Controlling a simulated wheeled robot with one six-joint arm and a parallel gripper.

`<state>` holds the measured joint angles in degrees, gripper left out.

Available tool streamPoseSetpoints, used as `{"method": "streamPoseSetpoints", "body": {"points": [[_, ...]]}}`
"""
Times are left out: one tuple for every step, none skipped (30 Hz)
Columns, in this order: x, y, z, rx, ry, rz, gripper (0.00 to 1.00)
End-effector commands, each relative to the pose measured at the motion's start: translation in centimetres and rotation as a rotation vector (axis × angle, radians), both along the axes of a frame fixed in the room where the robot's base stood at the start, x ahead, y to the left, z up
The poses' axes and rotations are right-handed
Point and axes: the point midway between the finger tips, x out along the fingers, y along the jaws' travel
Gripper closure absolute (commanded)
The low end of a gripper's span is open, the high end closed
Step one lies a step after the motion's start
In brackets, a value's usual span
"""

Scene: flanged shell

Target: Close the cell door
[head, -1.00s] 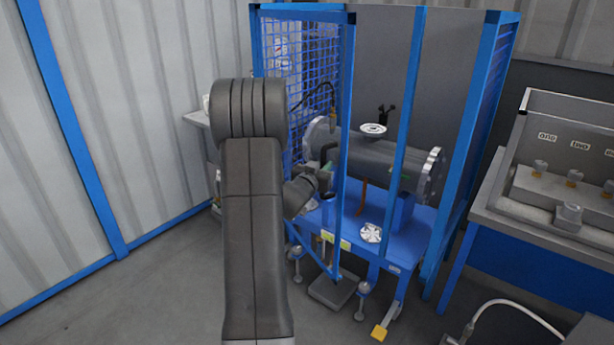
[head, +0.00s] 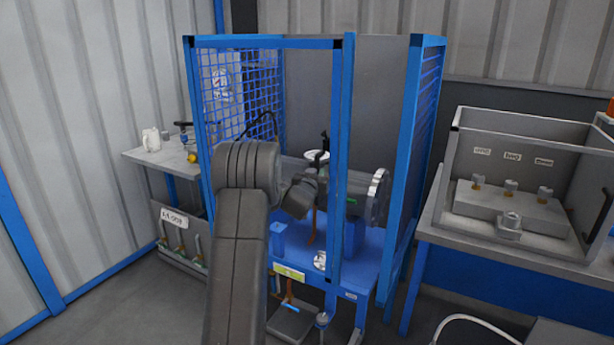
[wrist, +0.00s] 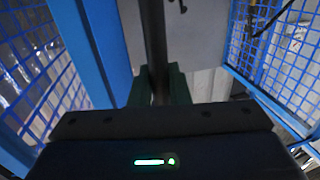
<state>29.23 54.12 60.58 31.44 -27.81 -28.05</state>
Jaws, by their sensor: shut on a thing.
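The cell (head: 427,130) is a blue-framed enclosure with mesh and grey panels. Its door (head: 270,43) is a blue frame at the front. The door's right edge post (head: 336,120) stands in line with another blue upright (head: 347,90); I cannot tell whether a gap is left between them. My gripper (wrist: 159,88) is shut on a dark vertical bar, which looks like the door handle (wrist: 153,35). The green fingers sit on both sides of it. In the head view my wrist is at the door's edge post, and the fingertips are hard to make out.
Inside the cell, a dark flanged shell (head: 375,195) lies on a blue table (head: 350,272). A grey bench with a clear-sided box (head: 520,160) stands to the right. A side table (head: 150,158) stands at the left. A pale hose (head: 465,320) lies at the lower right.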

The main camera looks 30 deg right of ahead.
Motion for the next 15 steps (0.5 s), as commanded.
{"method": "streamPoseSetpoints", "body": {"points": [[-0.02, -0.41, 0.43, -0.005, -0.007, -0.004, 1.0], [-0.01, -0.47, 0.47, -0.006, -0.008, -0.005, 1.0], [-0.01, -0.52, 0.51, -0.007, -0.009, -0.005, 1.0], [-0.01, -0.53, 0.55, -0.008, -0.009, -0.005, 1.0], [0.0, -0.54, 0.57, -0.008, -0.009, -0.005, 1.0], [0.0, -0.54, 0.6, -0.008, -0.01, -0.005, 1.0], [-0.01, -0.55, 0.62, -0.008, -0.01, -0.005, 1.0], [-0.01, -0.55, 0.63, -0.008, -0.01, -0.005, 1.0], [-0.01, -0.55, 0.66, -0.009, -0.011, -0.005, 1.0], [0.0, -0.56, 0.67, -0.009, -0.011, -0.006, 1.0], [0.0, -0.56, 0.69, -0.009, -0.011, -0.006, 1.0], [-0.01, -0.57, 0.71, -0.01, -0.012, -0.006, 0.8], [0.0, -0.56, 0.72, -0.01, -0.012, -0.006, 0.74], [-0.01, -0.55, 0.7, -0.01, -0.01, -0.005, 0.68], [0.0, -0.53, 0.64, -0.009, -0.009, -0.005, 0.66]]}}
